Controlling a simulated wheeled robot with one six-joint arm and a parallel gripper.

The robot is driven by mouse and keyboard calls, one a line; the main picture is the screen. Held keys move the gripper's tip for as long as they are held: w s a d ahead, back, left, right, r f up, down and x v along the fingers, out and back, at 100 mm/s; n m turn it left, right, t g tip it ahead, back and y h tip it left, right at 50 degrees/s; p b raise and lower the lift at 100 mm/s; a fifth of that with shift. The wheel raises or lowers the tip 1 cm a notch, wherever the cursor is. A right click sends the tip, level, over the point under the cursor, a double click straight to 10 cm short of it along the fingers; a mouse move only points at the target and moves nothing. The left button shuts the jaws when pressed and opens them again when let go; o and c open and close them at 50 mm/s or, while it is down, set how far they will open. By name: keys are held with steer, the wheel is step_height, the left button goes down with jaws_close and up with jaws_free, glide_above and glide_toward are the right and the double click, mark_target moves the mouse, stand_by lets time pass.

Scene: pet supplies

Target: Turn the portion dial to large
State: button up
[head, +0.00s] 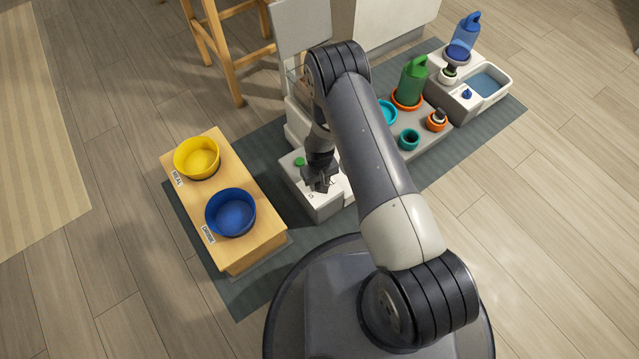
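My gripper (320,180) points down over the white box-shaped base of the feeder (322,208), near its front part. The portion dial is not visible; the gripper and arm cover the part of the base beneath them. I cannot tell whether the fingers touch anything or how far apart they are. A green button (299,161) shows on the base just left of the gripper. Small dark marks show on the base below the gripper, too small to read. The feeder's taller body with a grey upper panel (302,25) rises behind, partly hidden by my arm.
A wooden stand (262,240) with yellow (197,157) and blue (231,213) bowls is at left. At right, a grey tray (430,138) holds a green bottle (412,82) and small cups, beside a white water fountain (463,98). A wooden stool (228,50) stands behind.

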steer(key=n+b, duration=0.1)
steer(key=n, duration=0.3)
steer(key=shift+f+n+b, duration=0.1)
steer(key=shift+n+b, duration=0.2)
steer(key=shift+b, duration=0.1)
steer(key=n+b, duration=0.1)
steer(key=n, duration=0.4)
steer(key=shift+b, duration=0.3)
steer(key=shift+w, duration=0.1)
steer(key=o, duration=1)
steer(key=shift+c, duration=0.2)
step_height(320, 180, up, 11)
steer(key=p, duration=0.4)
steer(key=shift+f, duration=0.1)
